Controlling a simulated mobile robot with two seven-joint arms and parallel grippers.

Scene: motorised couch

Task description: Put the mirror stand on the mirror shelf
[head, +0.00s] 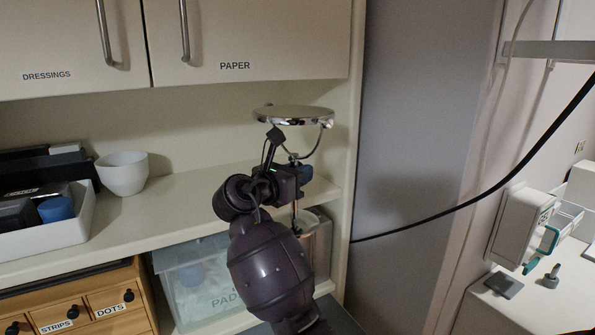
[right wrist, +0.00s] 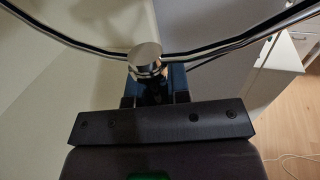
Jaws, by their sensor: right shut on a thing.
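The mirror stand (head: 294,114) shows in the head view as a round chrome mirror, tilted nearly flat, on a curved metal yoke. My right gripper (head: 297,172) is shut on its stem just below the yoke. In the right wrist view the stand's metal joint and yoke (right wrist: 146,57) rise from between the fingers of the right gripper (right wrist: 155,90). My left gripper is not in view.
A white bowl (head: 123,173) and a white tray (head: 50,235) with dark items and a blue cup stand on the shelf's left. Cabinets (head: 235,45) hang above. A side panel (head: 350,150) bounds the right.

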